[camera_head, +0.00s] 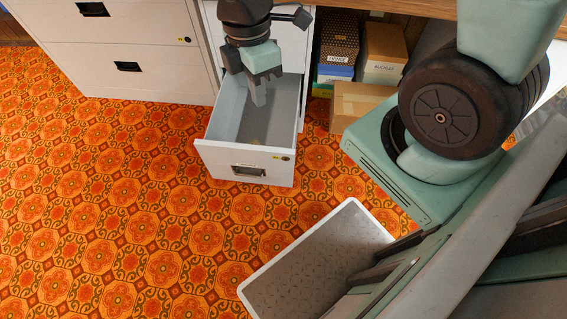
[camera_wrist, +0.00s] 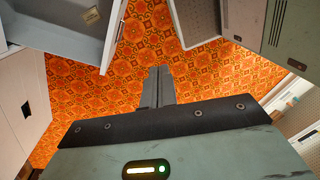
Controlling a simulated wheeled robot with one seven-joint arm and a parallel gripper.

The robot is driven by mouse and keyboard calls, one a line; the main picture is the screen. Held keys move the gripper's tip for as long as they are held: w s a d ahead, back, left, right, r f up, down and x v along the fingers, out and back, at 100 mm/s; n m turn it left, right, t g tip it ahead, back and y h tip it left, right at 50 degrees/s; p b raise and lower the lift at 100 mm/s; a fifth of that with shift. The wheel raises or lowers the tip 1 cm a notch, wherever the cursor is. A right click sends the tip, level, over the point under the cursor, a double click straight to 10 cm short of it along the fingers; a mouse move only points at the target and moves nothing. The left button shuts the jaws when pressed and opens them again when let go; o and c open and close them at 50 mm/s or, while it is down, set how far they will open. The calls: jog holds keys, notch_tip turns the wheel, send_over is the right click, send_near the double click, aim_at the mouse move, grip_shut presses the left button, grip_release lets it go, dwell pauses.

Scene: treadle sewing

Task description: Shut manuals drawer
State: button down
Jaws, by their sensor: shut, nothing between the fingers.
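The open drawer (camera_head: 225,158) is pulled well out from the white cabinet, low above the carpet. Its front has a dark handle recess and a small yellow label, and its grey interior looks mostly empty. In the wrist view the drawer (camera_wrist: 62,22) is at the upper left, with a small yellowish patch inside. My gripper (camera_head: 258,98) is shut and empty. It overlaps the drawer's interior in the head view, but in the wrist view its fingers (camera_wrist: 158,72) point over bare carpet, beside the drawer. Its exact height over the drawer is unclear.
Another white cabinet (camera_head: 130,55) with shut drawers stands at the left. Cardboard boxes (camera_head: 383,50) and a lower carton (camera_head: 357,103) sit right of the drawer, under a wooden top. Patterned orange carpet (camera_head: 100,210) is clear in front of the drawer.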

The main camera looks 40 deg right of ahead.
jog(key=w+d+f+n+y+b, duration=0.1)
jog(key=d+f+n+b, duration=0.3)
jog(key=f, duration=0.5)
jog(key=w+d+f+n+g+b, duration=0.1)
jog(key=d+f+n+b, duration=0.3)
jog(key=f, duration=0.6)
jog(key=w+d+f+n+y+b, duration=0.1)
jog(key=w+f+n+b, duration=0.1)
jog(key=f+b, duration=0.55)
jog(key=b+x, duration=0.4)
jog(key=x, duration=0.8)
jog(key=shift+n, duration=0.3)
jog(key=shift+w+d+r, duration=0.2)
jog(key=shift+w+d, duration=0.45)
jog(key=shift+d, duration=0.1)
jog(key=shift+w+d+r, duration=0.15)
jog(key=shift+w+d, duration=0.55)
jog(key=shift+d, duration=0.1)
